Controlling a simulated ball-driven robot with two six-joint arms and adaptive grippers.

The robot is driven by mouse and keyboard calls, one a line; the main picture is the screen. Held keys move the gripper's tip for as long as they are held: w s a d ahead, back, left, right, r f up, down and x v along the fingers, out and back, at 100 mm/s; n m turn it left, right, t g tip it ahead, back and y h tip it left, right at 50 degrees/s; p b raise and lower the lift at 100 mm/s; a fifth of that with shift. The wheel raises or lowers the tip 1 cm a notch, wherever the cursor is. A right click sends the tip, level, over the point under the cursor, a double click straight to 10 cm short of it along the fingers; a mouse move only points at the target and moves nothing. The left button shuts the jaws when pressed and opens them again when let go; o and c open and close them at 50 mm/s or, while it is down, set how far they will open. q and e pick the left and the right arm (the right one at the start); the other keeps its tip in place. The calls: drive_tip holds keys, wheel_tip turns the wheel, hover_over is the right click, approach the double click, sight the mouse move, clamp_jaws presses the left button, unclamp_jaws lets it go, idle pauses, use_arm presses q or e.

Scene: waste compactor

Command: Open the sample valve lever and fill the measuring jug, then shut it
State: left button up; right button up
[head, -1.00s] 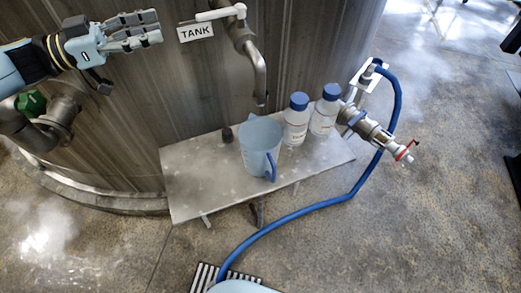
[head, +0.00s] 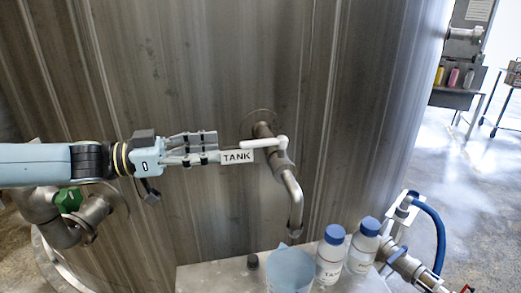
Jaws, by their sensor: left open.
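The sample valve lever (head: 264,143) is white and lies sideways across the top of the metal tap on the tank wall. A TANK tag (head: 237,157) hangs at its left end. The bent spout (head: 294,203) points down, and no liquid shows below it. The measuring jug (head: 290,270) is pale blue and stands on the shelf below the spout; the frame cuts off its lower part. My left gripper (head: 212,148) is open, its fingers pointing right, just left of the tag and the lever's end. I cannot tell whether it touches them. My right gripper is out of view.
Two white bottles with blue caps (head: 331,257) stand right of the jug on the metal shelf (head: 210,277). A small black cap (head: 253,262) is left of the jug. A blue hose (head: 438,235) and pipe fittings are at the right. A green-handled valve (head: 69,200) is at the left.

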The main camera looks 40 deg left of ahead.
sight(254, 142)
use_arm(q)
drive_tip(key=b+x, duration=0.1)
drive_tip(key=x, duration=0.7)
drive_tip(key=shift+w+a+r, duration=0.1)
drive_tip(key=shift+w+d, duration=0.5)
drive_tip(key=shift+w, duration=0.05)
clamp_jaws()
